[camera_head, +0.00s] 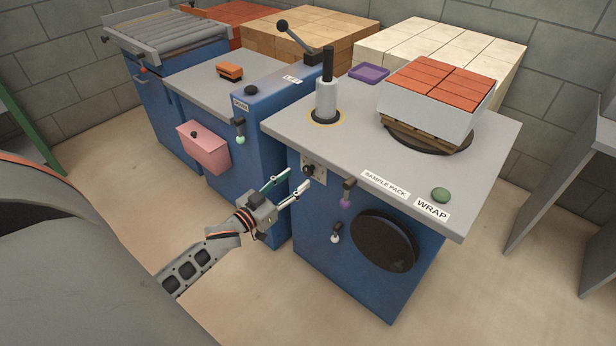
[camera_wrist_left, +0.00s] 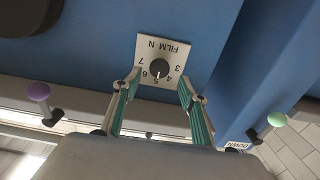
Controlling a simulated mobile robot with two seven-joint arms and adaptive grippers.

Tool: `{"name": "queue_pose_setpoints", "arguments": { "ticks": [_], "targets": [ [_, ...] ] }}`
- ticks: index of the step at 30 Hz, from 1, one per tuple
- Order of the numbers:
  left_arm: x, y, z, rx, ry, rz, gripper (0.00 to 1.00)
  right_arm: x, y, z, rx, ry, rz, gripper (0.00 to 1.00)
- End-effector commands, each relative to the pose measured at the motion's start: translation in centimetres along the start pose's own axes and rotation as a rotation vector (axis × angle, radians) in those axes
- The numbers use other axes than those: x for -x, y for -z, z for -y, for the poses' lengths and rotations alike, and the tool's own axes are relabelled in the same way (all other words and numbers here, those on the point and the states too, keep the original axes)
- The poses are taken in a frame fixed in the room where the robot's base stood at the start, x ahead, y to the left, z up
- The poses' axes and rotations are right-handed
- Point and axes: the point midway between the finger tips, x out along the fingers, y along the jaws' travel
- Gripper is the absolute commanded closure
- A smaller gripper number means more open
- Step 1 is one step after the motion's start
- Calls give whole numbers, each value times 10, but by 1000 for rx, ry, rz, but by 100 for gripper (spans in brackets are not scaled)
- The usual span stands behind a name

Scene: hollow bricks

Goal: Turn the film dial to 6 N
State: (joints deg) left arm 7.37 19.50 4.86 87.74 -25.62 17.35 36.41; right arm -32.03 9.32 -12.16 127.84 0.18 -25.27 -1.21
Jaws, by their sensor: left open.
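The film dial is a black knob (camera_wrist_left: 159,68) on a white plate (camera_wrist_left: 168,50) marked FILM N, upside down in the left wrist view, with numbers 3 to 7 around it. A pale mark on the knob seems to lie near 5, but it is too small to be sure. In the head view the dial (camera_head: 308,170) is on the blue front of the wrapping machine, under the table edge. My left gripper (camera_head: 291,182) is open and empty just before the dial; its two fingers (camera_wrist_left: 159,88) spread either side of the plate, apart from the knob. My right gripper is out of view.
A purple-tipped lever (camera_head: 346,200) hangs right of the dial, and a white-knobbed one (camera_head: 335,236) below. A black disc (camera_head: 384,241) is on the same front. The lift machine (camera_head: 262,150) with a green-tipped lever (camera_head: 240,138) stands close at left. Wrapped bricks (camera_head: 430,108) sit on top.

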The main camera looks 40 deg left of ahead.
Motion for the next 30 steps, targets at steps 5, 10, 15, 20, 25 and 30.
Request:
{"name": "queue_pose_setpoints", "arguments": {
  "ticks": [5,10,15,20,25,30],
  "targets": [
    [-25,-4,0,-1,0,4,58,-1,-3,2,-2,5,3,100],
    [-37,-3,0,-1,0,4,58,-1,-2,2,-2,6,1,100],
    [-40,-2,-1,-1,-1,3,58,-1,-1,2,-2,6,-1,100],
    [-40,-2,-1,-1,0,3,58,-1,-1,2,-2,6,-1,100],
    [-40,-2,-1,-1,0,3,96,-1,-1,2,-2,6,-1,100],
    [-40,-2,-1,-3,0,3,96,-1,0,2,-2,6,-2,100]
  ]
}}
